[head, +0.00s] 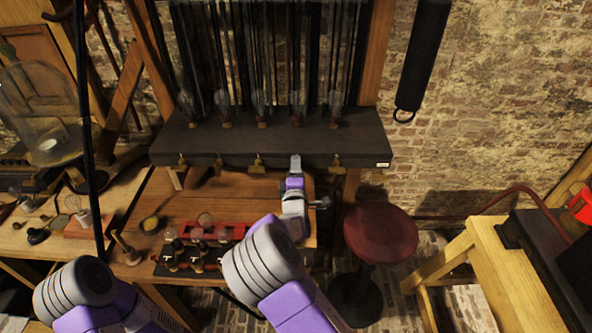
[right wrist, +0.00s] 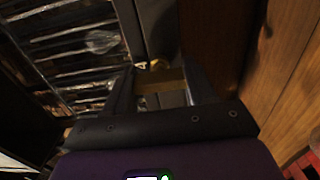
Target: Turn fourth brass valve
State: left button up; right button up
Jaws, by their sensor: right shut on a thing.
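A row of brass valves hangs along the front edge of the dark shelf (head: 215,145). The first (head: 183,162), second (head: 221,166), third (head: 257,166) and fifth (head: 337,166) show from left to right in the head view. My right gripper (head: 295,163) is at the fourth place and covers the valve there. In the right wrist view, a brass valve (right wrist: 160,85) sits between the two dark fingers of the right gripper (right wrist: 163,92), which is shut on it. My left gripper is not in view; only part of my left arm shows at lower left.
Glass jars (head: 262,112) stand on the shelf above the valves. A wooden bench (head: 170,215) below carries a red rack (head: 215,230) and small items. A red stool (head: 380,232) stands right of my right arm. A black pole (head: 85,130) rises at left.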

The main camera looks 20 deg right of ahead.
jog(key=o, duration=1)
jog(key=shift+o, duration=0.2)
jog(key=v, duration=0.7)
jog(key=shift+s, duration=0.3)
jog(key=shift+a, duration=0.1)
